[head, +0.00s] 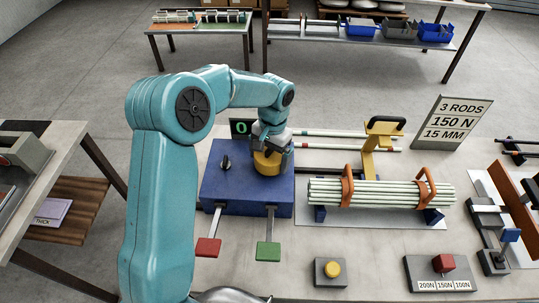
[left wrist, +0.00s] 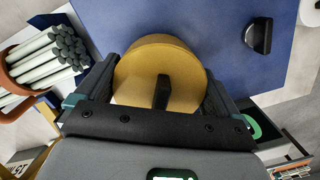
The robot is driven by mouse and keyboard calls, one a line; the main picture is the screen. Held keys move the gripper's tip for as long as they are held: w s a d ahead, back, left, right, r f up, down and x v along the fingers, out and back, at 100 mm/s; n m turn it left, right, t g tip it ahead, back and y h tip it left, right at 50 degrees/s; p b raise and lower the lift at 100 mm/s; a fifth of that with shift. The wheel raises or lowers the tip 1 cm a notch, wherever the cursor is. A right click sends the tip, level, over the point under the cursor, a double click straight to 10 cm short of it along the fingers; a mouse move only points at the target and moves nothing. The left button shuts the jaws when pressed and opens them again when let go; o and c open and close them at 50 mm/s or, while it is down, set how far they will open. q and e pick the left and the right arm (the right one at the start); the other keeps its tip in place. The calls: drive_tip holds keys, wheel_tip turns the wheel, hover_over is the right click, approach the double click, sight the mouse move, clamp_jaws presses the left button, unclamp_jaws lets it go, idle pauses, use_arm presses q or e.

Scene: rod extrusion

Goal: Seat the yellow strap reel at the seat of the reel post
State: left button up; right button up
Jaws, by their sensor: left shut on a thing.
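The yellow strap reel (head: 267,164) is a short round drum at the top of the blue machine box (head: 232,188). My left gripper (head: 270,148) comes down on it from above and is shut on it. In the left wrist view the reel (left wrist: 140,75) sits between the two fingers, with the blue top (left wrist: 210,30) behind it. A dark upright piece shows in front of the reel's face. The reel post and its seat are not clearly seen; the gripper and reel cover that area. I cannot tell whether the reel touches the box. My right gripper is not in view.
A black knob (head: 225,162) and a display reading 0 (head: 241,128) are close to the gripper. Red (head: 208,247) and green (head: 268,251) pedals stick out in front. A strapped rod bundle (head: 380,193) and a yellow stand with a black handle (head: 383,130) are to the right.

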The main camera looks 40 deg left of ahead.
use_arm(q)
drive_tip(key=shift+f+b, duration=0.7)
drive_tip(key=shift+f, duration=0.3)
drive_tip(key=o, duration=0.8)
drive_tip(key=shift+r, duration=0.1)
drive_tip(key=shift+o, duration=0.2)
wheel_tip(320, 180, up, 16)
drive_tip(key=w, duration=0.2)
drive_tip(key=shift+r, duration=0.15)
